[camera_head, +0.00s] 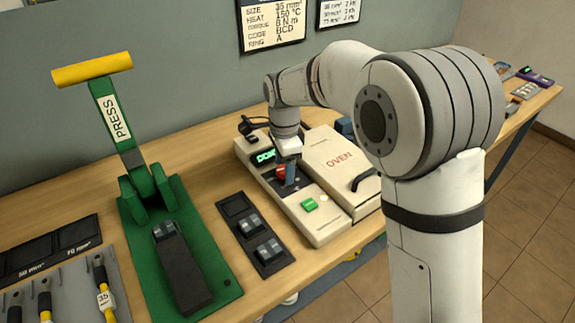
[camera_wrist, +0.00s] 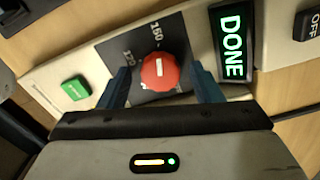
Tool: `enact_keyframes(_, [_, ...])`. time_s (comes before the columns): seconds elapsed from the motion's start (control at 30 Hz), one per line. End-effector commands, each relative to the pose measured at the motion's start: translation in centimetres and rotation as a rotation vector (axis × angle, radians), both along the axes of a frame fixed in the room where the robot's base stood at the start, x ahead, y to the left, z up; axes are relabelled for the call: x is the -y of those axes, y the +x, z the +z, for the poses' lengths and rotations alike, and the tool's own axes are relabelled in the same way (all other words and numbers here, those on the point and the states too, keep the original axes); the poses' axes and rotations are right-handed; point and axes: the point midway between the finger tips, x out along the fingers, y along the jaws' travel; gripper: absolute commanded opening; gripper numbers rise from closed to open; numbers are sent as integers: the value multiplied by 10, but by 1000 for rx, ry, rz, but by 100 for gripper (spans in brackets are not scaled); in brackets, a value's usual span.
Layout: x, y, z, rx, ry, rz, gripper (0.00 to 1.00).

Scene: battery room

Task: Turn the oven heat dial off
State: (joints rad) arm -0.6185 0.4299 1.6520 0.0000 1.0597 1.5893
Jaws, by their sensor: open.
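The oven (camera_head: 342,165) is a cream unit with a lid lettered OVEN and a control strip on its left. Its red heat dial (camera_wrist: 160,72) sits on a dark plate with the figures 150 and 120 beside it. The dial (camera_head: 281,173) is partly hidden by my gripper in the head view. A white line marks the dial's face. My gripper (camera_wrist: 164,82) is open, with one blue finger on each side of the dial. I cannot tell whether the fingers touch it. In the head view my gripper (camera_head: 289,170) points down over the control strip.
A lit green display (camera_wrist: 233,41) reads DONE beside the dial. A green button (camera_wrist: 76,88) is on the other side. A black part marked OFF (camera_wrist: 308,25) shows at the edge. A green press (camera_head: 180,250) and a dark block tray (camera_head: 255,235) stand left of the oven.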

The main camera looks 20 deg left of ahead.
Motion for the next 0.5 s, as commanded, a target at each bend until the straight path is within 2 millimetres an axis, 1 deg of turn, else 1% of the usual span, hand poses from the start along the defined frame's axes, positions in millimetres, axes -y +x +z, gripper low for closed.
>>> enact_keyframes(0.13, [0, 0, 0, 0, 0, 1, 59])
enact_keyframes(0.17, [0, 0, 0, 0, 0, 1, 57])
enact_keyframes(0.5, [0, 0, 1, 0, 0, 1, 29])
